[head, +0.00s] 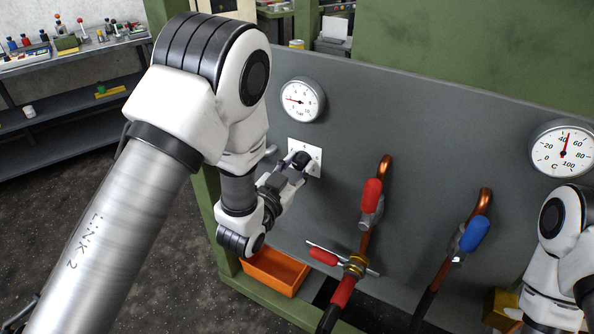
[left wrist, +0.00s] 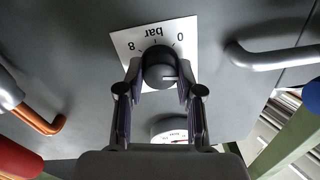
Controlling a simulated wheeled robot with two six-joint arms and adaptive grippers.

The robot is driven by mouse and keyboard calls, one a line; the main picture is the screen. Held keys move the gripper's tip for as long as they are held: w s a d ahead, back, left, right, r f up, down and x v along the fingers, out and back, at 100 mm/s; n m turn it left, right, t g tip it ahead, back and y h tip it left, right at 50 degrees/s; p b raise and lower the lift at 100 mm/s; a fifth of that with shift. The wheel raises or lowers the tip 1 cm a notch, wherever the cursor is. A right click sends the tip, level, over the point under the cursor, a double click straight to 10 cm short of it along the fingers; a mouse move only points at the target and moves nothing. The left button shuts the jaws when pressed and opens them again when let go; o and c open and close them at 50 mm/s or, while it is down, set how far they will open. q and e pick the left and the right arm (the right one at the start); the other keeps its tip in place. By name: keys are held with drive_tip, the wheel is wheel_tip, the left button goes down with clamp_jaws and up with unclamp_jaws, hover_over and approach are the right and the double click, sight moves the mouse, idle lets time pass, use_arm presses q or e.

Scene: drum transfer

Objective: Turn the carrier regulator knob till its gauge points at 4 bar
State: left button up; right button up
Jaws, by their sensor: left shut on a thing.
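The carrier regulator knob is a dark round knob (left wrist: 159,66) on a white scale plate (left wrist: 118,42) marked 0, 8 and bar. In the head view the plate (head: 316,152) is on the grey panel, and the knob is mostly hidden by my gripper. My left gripper (left wrist: 161,78) is shut on the knob, one finger on each side; it also shows in the head view (head: 290,168). The round white bar gauge (head: 302,99) is above the plate. Its red needle points left; the exact reading is too small to tell. My right gripper is not in view.
A second dial marked C (head: 562,149) is at the right. Copper pipes carry a red-handled valve (head: 371,192) and a blue-handled valve (head: 474,234). A red hose coupling (head: 342,291) hangs below. An orange bin (head: 274,272) is under the panel. My right arm is at the right edge.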

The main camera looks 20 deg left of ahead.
use_arm(q)
drive_tip(key=m+b, duration=0.2)
drive_tip(key=m, duration=0.1)
drive_tip(key=m+b, duration=0.1)
drive_tip(key=shift+f+m+b, duration=0.25)
drive_tip(key=shift+m+b, duration=0.15)
drive_tip(key=m+b, duration=0.3)
drive_tip(key=shift+m, duration=0.4)
drive_tip(key=m+b, duration=0.3)
drive_tip(key=m, duration=0.1)
drive_tip(key=shift+b, duration=0.35)
drive_tip(key=shift+m+h+b, duration=0.4)
drive_tip(key=shift+m+b, duration=0.55)
drive_tip(key=shift+m, duration=0.65)
drive_tip(key=shift+r, duration=0.1)
drive_tip(key=o, duration=1.2)
drive_tip(key=shift+d, duration=0.1)
drive_tip(key=shift+c, duration=0.2)
